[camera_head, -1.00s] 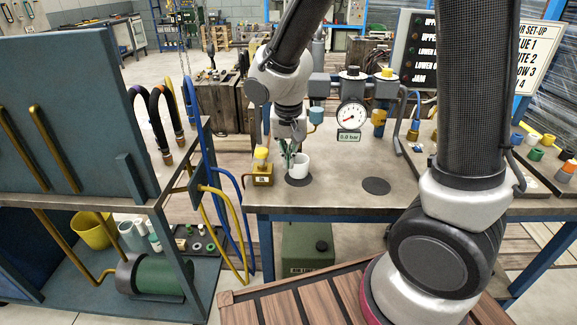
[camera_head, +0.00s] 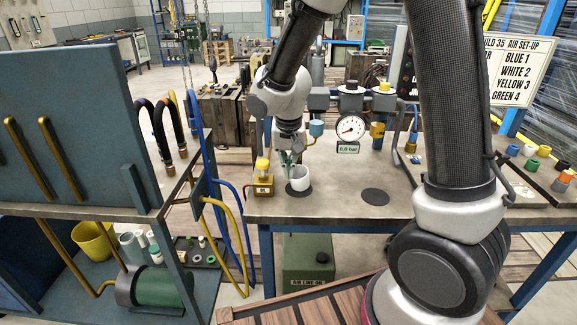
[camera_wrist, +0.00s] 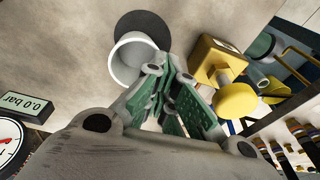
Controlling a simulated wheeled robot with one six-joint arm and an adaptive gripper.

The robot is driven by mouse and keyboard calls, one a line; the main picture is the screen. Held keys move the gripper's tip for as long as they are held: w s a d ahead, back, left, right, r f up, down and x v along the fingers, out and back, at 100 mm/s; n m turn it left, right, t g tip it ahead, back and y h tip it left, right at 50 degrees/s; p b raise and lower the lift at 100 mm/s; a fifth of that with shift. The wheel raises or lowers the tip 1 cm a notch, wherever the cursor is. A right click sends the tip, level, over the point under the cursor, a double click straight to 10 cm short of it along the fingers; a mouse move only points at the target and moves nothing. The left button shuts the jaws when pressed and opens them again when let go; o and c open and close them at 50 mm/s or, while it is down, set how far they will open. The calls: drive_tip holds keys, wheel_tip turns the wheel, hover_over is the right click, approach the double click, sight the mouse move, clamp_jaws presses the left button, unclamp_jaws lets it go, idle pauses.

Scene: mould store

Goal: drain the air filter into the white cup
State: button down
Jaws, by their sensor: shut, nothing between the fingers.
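The white cup (camera_head: 300,180) stands upright on a dark round mat at the bench's front left; it also shows in the wrist view (camera_wrist: 128,62). My gripper (camera_head: 289,163) is shut and empty, with its green fingers at the cup's left side in the head view. I cannot tell whether they touch the cup. A blue-grey bowl (camera_head: 316,128), which looks like the air filter, hangs from the pipework behind the cup. The gauge (camera_head: 351,128) beside it has a display reading 0.0 bar.
A brass block with a yellow knob (camera_head: 263,180) stands just left of the cup, close to my fingers. An empty dark mat (camera_head: 374,196) lies to the right. A brass fitting (camera_head: 377,134) stands right of the gauge.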

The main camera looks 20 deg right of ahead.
drive_tip(key=shift+s+d+f, duration=0.15)
drive_tip(key=shift+f, duration=0.1)
